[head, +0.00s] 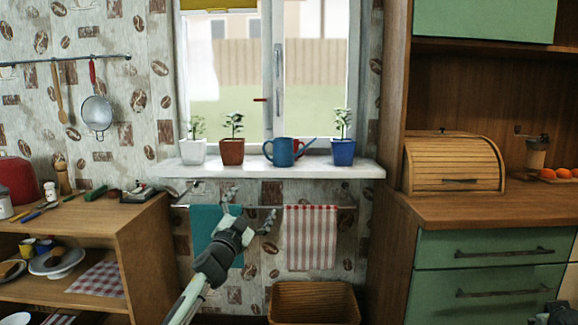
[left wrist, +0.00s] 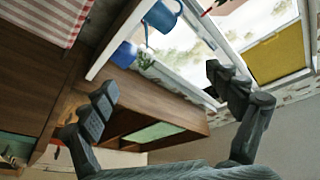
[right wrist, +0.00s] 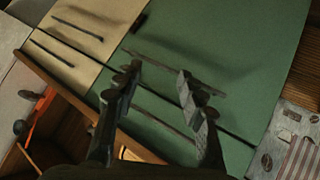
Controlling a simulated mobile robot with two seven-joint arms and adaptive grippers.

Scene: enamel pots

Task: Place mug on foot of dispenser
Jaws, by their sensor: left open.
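A yellow mug (head: 27,247) and a blue mug (head: 44,246) sit on the left cabinet's shelf, close to a white dish. A brown, jar-like thing (head: 537,152), perhaps the dispenser, stands on the right counter; its foot is too small to make out. My left gripper (head: 249,208) is open and empty below the window sill, in front of the towel rail; its spread fingers also show in the left wrist view (left wrist: 165,92). My right gripper, in the right wrist view (right wrist: 158,85), has its fingers apart with nothing between them, facing the green drawers (right wrist: 230,60).
The sill (head: 275,170) holds a blue watering can (head: 281,152), potted plants and a red thing partly hidden behind the can. A wooden bread box (head: 452,165) and oranges (head: 555,174) stand on the right counter. A wicker basket (head: 312,300) is on the floor below the towels.

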